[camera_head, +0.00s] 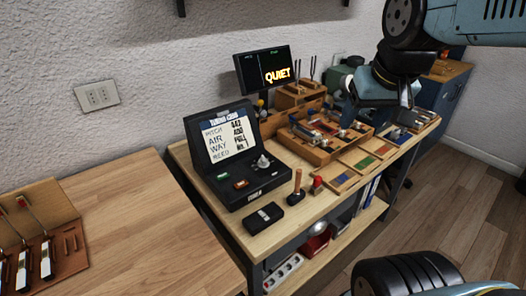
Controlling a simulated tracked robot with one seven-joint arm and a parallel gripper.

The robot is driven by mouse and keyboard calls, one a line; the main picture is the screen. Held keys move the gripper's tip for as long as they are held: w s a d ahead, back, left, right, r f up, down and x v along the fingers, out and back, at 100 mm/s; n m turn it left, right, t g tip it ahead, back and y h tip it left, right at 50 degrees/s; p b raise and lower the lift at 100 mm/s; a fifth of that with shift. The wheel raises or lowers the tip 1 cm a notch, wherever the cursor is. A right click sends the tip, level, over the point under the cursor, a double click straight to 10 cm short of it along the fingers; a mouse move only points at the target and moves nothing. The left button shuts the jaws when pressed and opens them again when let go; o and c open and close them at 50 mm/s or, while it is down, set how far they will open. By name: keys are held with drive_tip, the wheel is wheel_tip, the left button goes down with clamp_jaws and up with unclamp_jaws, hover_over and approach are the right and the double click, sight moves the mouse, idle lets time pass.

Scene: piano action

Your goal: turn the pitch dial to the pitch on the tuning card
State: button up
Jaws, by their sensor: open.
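The tuning card (229,136) stands upright in the lid of a black case on the bench. Its top row reads PITCH with a number that looks like 442, but the print is small. A grey knob (263,162), which looks like the pitch dial, sits on the case's top panel; its scale and setting are too small to read. My gripper (378,112) is open at the upper right, pointing down over the right part of the bench. It is well to the right of the knob and apart from it. Its fingertips are hard to make out.
A monitor (264,70) reading QUIET stands behind the case. A wooden tray (318,150) of parts lies right of it. A small black box (263,218) and a wooden-handled tool (297,188) stand in front. A wooden table (130,215) at left is mostly clear.

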drive_tip(key=w+a+f+g, duration=0.3)
drive_tip(key=w+a, duration=0.5)
drive_tip(key=w, duration=0.6)
drive_tip(key=n+g, duration=0.1)
drive_tip(key=g, duration=0.1)
hover_over(264, 158)
wheel_tip(264, 158, down, 9)
wheel_tip(264, 158, down, 14)
drive_tip(key=shift+r, duration=0.15)
drive_tip(key=c, duration=1)
drive_tip(key=shift+n, duration=0.8)
drive_tip(key=o, duration=1)
drive_tip(key=shift+r, duration=0.15)
